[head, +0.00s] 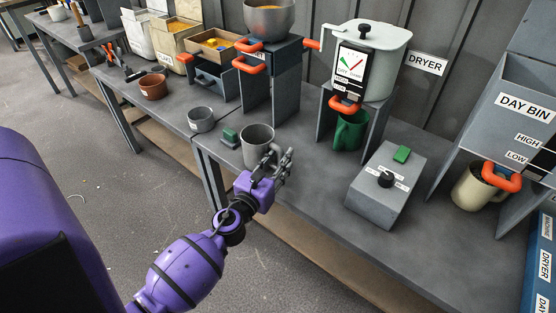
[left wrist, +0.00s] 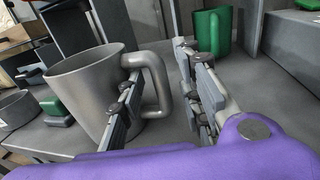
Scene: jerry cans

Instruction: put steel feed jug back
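The steel feed jug (head: 257,146) is a grey metal mug-shaped jug standing upright on the grey bench near its front edge. It also shows in the left wrist view (left wrist: 83,88), with its handle (left wrist: 163,88) toward my gripper. My left gripper (head: 272,168) is at the jug's handle side. In the left wrist view its fingers (left wrist: 165,90) are apart, one by the jug wall and handle loop, the other to the right with a gap beyond the handle. I cannot tell whether the near finger touches the jug. My right gripper is out of view.
A green jug (head: 348,132) stands under the dryer (head: 372,60). A grey control box (head: 387,186) is right of the jug, and a cream jug (head: 474,188) sits under the day bin (head: 515,110). A small grey cup (head: 201,119) and green-topped block (head: 230,137) are to the left.

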